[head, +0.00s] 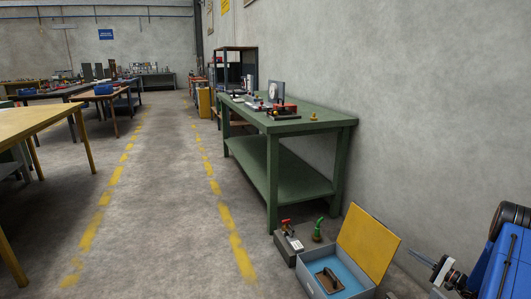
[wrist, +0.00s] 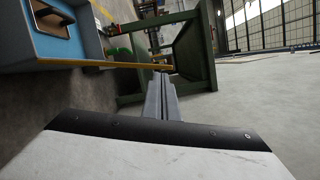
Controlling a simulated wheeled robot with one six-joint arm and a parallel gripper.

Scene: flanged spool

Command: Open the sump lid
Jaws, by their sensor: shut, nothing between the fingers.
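The sump is a grey box (head: 307,281) with a blue inside, on the floor at the lower right of the head view. Its yellow lid (head: 368,245) stands raised, tilted back from the box's wall-side edge. A brown-framed object lies inside. The wrist view shows the box (wrist: 84,48) at upper left and the lid edge-on as a thin yellow strip (wrist: 115,65). My gripper (head: 413,252) is shut and empty, just right of the lid in the head view. In the wrist view its fingertips (wrist: 161,76) end near the lid's edge; I cannot tell whether they touch.
A green workbench (head: 300,122) with tools stands against the wall behind the box. A grey block with a red part (head: 288,243) and a green curved item (head: 318,230) sit on the floor beside the box. The aisle floor (head: 165,210) at left is clear.

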